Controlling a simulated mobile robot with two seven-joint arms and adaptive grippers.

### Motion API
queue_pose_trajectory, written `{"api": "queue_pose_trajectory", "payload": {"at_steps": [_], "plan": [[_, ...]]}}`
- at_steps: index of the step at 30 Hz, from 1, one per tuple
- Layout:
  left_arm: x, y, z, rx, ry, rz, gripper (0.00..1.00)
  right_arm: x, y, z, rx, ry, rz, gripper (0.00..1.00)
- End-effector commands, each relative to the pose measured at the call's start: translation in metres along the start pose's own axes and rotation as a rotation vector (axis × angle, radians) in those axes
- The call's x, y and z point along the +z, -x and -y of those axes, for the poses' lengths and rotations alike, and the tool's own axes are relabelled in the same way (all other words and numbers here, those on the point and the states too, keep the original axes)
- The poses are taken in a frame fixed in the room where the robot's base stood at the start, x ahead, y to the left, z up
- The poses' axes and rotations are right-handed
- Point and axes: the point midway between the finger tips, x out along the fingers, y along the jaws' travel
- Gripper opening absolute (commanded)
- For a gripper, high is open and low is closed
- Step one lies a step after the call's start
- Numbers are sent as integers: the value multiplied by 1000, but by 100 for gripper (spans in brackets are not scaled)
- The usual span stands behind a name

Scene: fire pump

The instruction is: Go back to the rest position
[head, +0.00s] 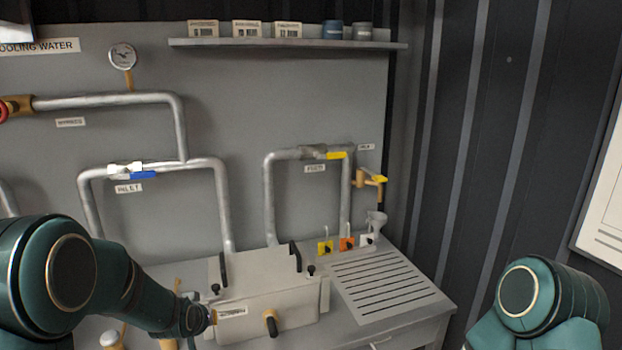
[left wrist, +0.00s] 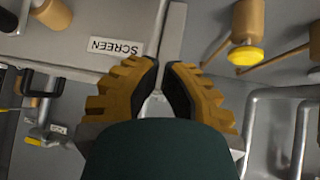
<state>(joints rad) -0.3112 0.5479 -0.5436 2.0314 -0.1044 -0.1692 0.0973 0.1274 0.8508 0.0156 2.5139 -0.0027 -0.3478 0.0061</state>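The left gripper (head: 196,318) is beside the left end of a grey box (head: 290,310) in the head view and is small and partly hidden by my arm. In the left wrist view, the yellow fingers of the left gripper (left wrist: 162,64) have dark pads with a narrow gap between their tips. Nothing shows held between them. A plate with a SCREEN label (left wrist: 115,46) lies just past the fingers; whether they touch it is not clear. Of my right arm, only a green link shows at lower right in the head view; its gripper is out of frame.
The box has black handles (head: 296,256) and a front knob (head: 271,323). A slotted drain board (head: 385,285) lies to its right. Pipes with a blue valve lever (head: 144,175) and a yellow lever (head: 337,155) run along the wall. A shelf (head: 290,43) is above.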

Motion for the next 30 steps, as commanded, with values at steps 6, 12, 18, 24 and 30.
{"api": "queue_pose_trajectory", "payload": {"at_steps": [6, 12, 18, 24, 30], "plan": [[152, -21, -33, 79, 20, 265, 0, 0, 0, 0, 0, 0, 0, 0], [275, 2, -69, 172, 59, 490, 0, 0, 0, 0, 0, 0, 0, 0], [341, 37, -94, 245, 94, 630, 0, 0, 0, 0, 0, 0, 0, 0], [356, 48, -102, 267, 102, 662, 0, 0, 0, 0, 0, 0, 0, 0], [355, 47, -102, 267, 101, 661, 0, 0, 0, 0, 0, 0, 0, 0]]}}
